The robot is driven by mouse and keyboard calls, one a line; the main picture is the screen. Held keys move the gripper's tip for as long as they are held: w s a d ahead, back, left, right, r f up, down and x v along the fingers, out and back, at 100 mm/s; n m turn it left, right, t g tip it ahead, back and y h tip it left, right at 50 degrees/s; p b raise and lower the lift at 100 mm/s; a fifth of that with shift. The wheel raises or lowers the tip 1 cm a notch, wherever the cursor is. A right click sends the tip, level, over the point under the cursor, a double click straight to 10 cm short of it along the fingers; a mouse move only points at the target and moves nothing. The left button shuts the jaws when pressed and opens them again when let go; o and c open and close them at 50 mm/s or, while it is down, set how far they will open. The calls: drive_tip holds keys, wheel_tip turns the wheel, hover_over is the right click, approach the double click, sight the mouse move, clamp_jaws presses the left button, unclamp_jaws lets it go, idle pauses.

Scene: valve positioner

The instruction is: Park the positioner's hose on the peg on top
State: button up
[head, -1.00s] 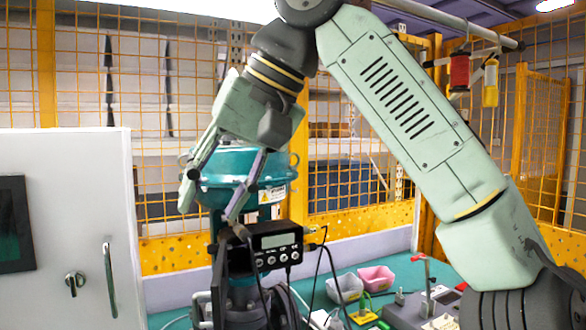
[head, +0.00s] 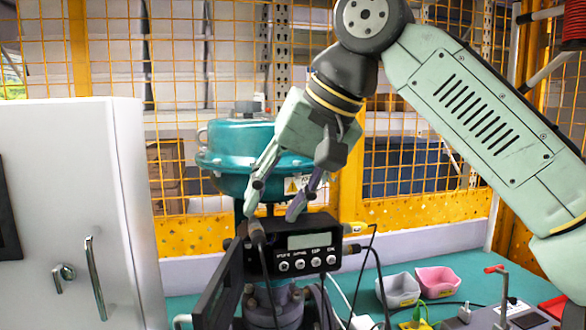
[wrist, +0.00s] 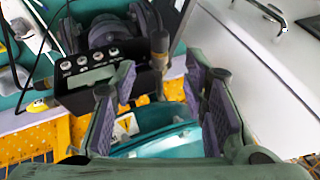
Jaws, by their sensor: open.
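The positioner (head: 314,262) is a black box with a small display and a row of buttons, mounted in front of a teal valve actuator; it is upside down in the wrist view (wrist: 85,75). A dark hose with a grey-brown end fitting (head: 257,233) hangs at its left side. In the wrist view the fitting (wrist: 159,45) stands at the box's edge, ahead of the gap between my fingers. My gripper (head: 272,206) is open and empty, just above the positioner's top left. I cannot clearly make out the peg on top.
The teal actuator (head: 232,165) is close behind my fingers. A white cabinet (head: 85,200) with a handle stands at the left. A yellow connector (head: 355,229) and a black cable (head: 376,262) are at the positioner's right. Grey (head: 400,290) and pink (head: 437,281) bins sit on the teal bench.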

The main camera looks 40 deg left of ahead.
sight(260, 228)
drive_tip(key=shift+x, duration=2.45)
drive_tip(key=shift+c, duration=0.5)
clamp_jaws()
